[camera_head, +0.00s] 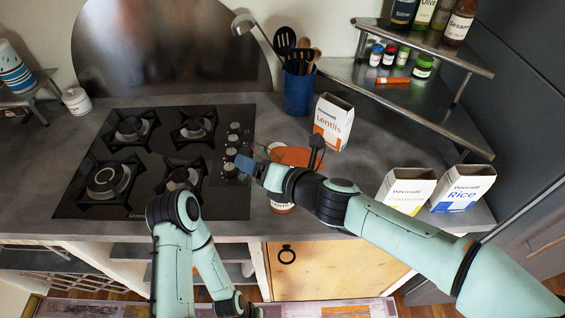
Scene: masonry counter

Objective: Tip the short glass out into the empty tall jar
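I cannot make out a clear short glass or an empty tall jar. A labelled jar (280,207) stands on the counter near its front edge, mostly hidden under my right arm. My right gripper (252,166) points left at the right edge of the hob; its fingers are too small and dark to read, and I cannot tell whether it holds anything.
An orange item (290,155) lies behind my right forearm, partly hidden. A lentils box (332,122), a couscous box (404,190) and a rice box (462,188) stand on the counter. A blue utensil pot (298,92) is behind. The black hob (228,200) fills the left.

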